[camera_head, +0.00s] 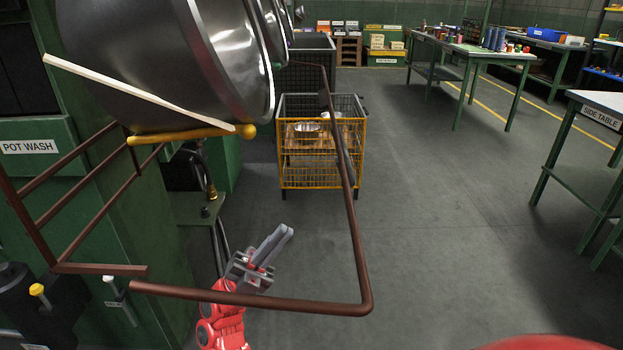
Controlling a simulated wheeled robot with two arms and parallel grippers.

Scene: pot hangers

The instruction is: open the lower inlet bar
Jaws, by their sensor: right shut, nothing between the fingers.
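A yellow bar (185,135) with a round knob at its right end runs under a large steel pot (165,60) at the upper left. A cream bar (140,95) slants across the front of the pot above it. No label shows which is the lower inlet bar. My right gripper (284,234) is shut and empty, with its grey fingers pointing up and right. It is well below the yellow bar and apart from it, near a brown rail (362,255). My left gripper is out of view.
The brown rail bends around my gripper's right side. A green unit marked POT WASH (30,147) stands left. A yellow wire cage (318,180) with bowls stands beyond. The side table (600,113) is at right; open floor lies between.

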